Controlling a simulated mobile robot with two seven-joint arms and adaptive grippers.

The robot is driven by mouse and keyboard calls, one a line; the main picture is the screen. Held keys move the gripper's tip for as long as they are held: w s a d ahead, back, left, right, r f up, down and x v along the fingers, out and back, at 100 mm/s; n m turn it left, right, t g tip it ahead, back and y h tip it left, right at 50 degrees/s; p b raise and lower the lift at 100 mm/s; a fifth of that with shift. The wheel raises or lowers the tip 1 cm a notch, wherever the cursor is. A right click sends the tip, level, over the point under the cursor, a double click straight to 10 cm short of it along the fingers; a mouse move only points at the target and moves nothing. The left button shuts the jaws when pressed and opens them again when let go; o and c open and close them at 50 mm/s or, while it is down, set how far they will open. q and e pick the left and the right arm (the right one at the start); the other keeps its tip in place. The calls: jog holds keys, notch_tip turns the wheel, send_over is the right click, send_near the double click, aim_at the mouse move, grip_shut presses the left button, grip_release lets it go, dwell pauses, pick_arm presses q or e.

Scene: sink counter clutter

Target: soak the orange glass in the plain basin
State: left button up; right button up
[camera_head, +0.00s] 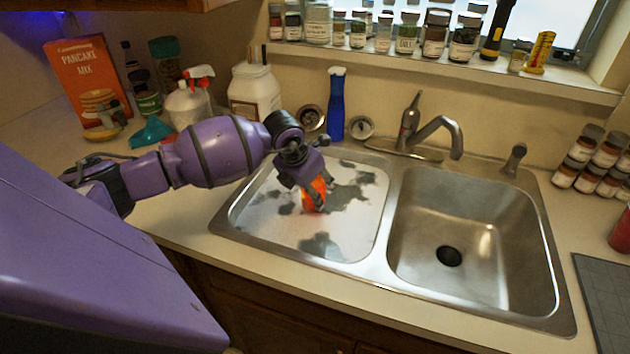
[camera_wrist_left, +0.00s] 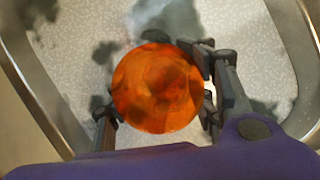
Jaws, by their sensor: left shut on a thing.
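The orange glass (camera_head: 314,194) is between the fingers of my left gripper (camera_head: 312,190), which is shut on it. In the left wrist view the glass (camera_wrist_left: 157,90) shows its round outline, with a finger of my left gripper (camera_wrist_left: 160,98) on either side. They are over the left basin (camera_head: 270,221), a pale speckled surface with dark grey patches. I cannot tell whether the glass touches that surface. The right basin (camera_head: 425,225) is bare steel with a dark drain and looks empty. My right gripper is not in view.
The faucet (camera_head: 430,135) stands behind the divider between the basins. A blue bottle (camera_head: 337,105) and a white jug (camera_head: 254,95) stand behind the left basin. Spice jars (camera_head: 592,160) are stacked at right, near a grey mat (camera_head: 605,290).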

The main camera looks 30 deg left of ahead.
aim_at(313, 207)
pick_arm(q)
notch_tip(313, 207, down, 3)
jog(key=shift+f+b, duration=0.1)
jog(key=shift+b, duration=0.35)
notch_tip(313, 207, down, 3)
jog(key=shift+f+b, duration=0.15)
jog(key=shift+b, duration=0.45)
notch_tip(313, 207, down, 5)
jog(key=shift+r+b, duration=0.1)
jog(key=shift+b, duration=0.9)
jog(key=shift+f+b, duration=0.3)
jog(key=shift+f, duration=0.65)
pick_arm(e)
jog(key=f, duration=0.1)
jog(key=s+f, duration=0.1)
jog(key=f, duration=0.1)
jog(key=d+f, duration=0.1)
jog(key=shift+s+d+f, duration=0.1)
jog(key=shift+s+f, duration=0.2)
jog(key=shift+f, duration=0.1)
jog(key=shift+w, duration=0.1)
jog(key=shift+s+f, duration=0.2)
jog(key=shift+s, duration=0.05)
